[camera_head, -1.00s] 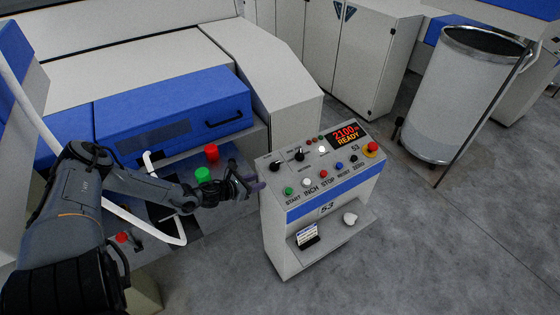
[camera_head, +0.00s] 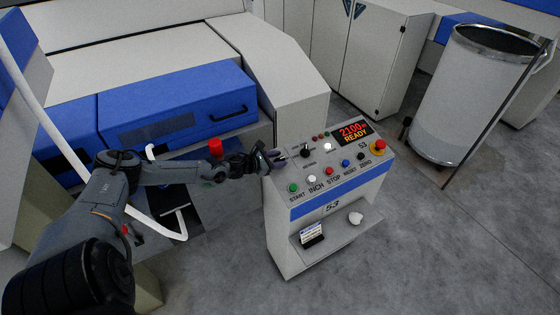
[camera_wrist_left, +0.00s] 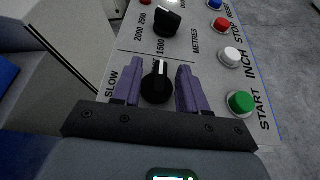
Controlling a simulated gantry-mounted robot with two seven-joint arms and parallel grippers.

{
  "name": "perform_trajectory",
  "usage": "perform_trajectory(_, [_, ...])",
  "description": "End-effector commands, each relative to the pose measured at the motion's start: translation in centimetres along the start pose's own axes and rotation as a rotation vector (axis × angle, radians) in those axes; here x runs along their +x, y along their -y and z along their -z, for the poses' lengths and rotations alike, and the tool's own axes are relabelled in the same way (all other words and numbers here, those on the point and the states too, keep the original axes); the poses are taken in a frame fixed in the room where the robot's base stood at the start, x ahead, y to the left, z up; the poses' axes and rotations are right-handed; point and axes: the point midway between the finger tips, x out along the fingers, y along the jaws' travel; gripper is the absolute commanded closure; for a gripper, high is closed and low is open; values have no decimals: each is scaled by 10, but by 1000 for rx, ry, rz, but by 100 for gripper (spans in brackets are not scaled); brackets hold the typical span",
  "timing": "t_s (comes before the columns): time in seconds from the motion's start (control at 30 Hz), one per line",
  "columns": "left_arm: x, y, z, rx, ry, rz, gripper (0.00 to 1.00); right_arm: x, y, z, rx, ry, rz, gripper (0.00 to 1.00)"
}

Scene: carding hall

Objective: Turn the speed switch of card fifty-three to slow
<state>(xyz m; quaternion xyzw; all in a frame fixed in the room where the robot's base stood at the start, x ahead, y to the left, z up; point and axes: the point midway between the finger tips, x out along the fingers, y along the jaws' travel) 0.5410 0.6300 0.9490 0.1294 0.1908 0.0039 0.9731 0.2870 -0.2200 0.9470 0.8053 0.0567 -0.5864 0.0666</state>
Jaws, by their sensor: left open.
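The control console of card fifty-three (camera_head: 290,238) stands in the middle of the head view, with "53" on its front. My left gripper (camera_head: 277,156) is over the left end of its sloping panel and covers the speed switch there. In the left wrist view the speed switch (camera_wrist_left: 157,88) is a black knob with a white mark, which points away from the gripper. The word SLOW is printed to its left. My open left gripper (camera_wrist_left: 160,92) has one purple finger on each side of the knob; I cannot tell whether they touch it. My right gripper is not in view.
A second black knob, marked METRES (camera_wrist_left: 166,22), is just beyond the speed switch. A green START button (camera_wrist_left: 241,102) and a white INCH button (camera_wrist_left: 229,57) are to the right. The display (camera_head: 353,132) reads 2100 READY. A red emergency button (camera_head: 376,146) is at the panel's right.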

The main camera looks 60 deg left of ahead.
Motion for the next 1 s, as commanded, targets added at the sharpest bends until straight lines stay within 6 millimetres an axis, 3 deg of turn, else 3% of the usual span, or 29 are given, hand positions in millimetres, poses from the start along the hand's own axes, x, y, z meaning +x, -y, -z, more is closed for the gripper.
perform_trajectory(0.2, [12,1,-1,-1,2,1,57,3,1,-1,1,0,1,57])
perform_trajectory(0.53, [14,1,0,-1,0,2,57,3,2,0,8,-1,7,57])
perform_trajectory(0.57, [14,1,0,-1,0,2,59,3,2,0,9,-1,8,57])
perform_trajectory(0.83, [14,1,0,-1,0,2,100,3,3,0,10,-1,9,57])
perform_trajectory(1.0, [14,1,-1,-2,1,0,100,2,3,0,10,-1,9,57])
